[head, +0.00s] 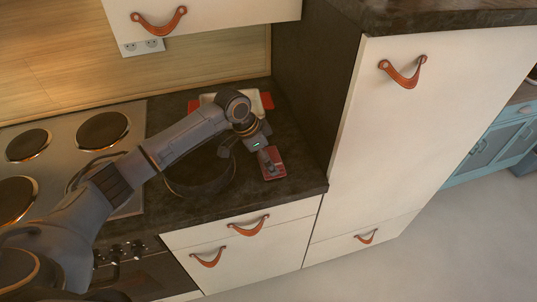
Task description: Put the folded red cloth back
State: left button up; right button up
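The folded red cloth (275,174) lies on the dark countertop near its right front corner, beside the tall cabinet. My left gripper (269,159) reaches in from the left with its fingertips over the cloth. The fingers hide part of the cloth. I cannot tell whether they touch it, or whether they are open or shut. My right gripper is not in view.
A dark round pan (200,178) stands left of the cloth, partly under my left arm. A light dish with red ends (265,100) sits behind the arm. The hob (60,165) is at left. A tall cabinet (400,140) closes off the right side.

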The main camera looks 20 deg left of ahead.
pick_arm(q)
jog(key=o, duration=0.7)
jog(key=shift+f, duration=0.1)
jog(key=shift+a+r, duration=0.1)
jog(key=shift+r, duration=0.35)
jog(key=b+v, duration=0.1)
jog(key=v, duration=1)
jog(key=shift+s+r+b, duration=0.1)
jog(key=shift+r+b, duration=0.1)
jog(key=shift+b, duration=0.15)
